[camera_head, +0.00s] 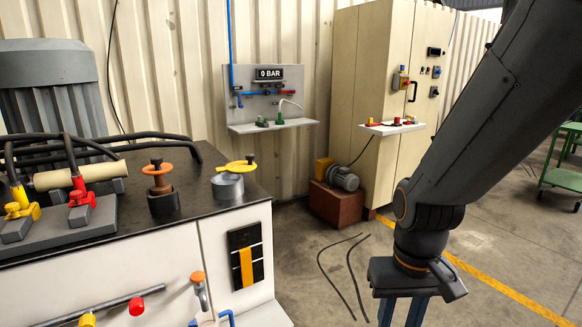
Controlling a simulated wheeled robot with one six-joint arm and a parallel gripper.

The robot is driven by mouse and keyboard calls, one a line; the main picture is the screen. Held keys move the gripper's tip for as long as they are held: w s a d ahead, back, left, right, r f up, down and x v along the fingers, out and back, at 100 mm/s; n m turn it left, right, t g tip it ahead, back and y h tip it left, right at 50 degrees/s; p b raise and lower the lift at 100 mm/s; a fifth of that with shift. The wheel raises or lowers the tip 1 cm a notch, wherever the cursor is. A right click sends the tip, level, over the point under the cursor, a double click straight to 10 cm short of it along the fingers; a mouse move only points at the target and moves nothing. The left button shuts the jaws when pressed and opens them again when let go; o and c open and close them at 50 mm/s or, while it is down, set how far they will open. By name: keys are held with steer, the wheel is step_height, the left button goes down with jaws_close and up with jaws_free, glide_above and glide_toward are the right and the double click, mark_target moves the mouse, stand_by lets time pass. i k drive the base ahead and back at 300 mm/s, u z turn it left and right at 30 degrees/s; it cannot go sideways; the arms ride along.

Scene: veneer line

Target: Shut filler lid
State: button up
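A short grey cylinder (228,188) stands on the dark top of the cabinet at left; it looks like the filler neck. A flat yellow lid (233,166) with a small dark knob lies across its top. I cannot tell whether the lid is seated or slightly raised. My gripper (402,311) is at the lower right, well apart from the lid, pointing down over the floor. Its two blue fingers are spread, and their tips are cut off by the frame's bottom edge.
An orange-topped dark fitting (161,190) stands left of the neck. Hoses, a yellow valve (20,202) and a red valve (80,195) crowd the cabinet's left. A tall beige cabinet (385,75) and a motor on a brown block (334,205) stand behind. Black hoses lie on open floor.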

mark_target(238, 166)
steer(key=k, duration=0.65)
steer(key=z, duration=0.55)
steer(key=i, duration=1.2)
steer(key=u, duration=0.8)
steer(key=i, duration=0.35)
steer(key=u, duration=0.25)
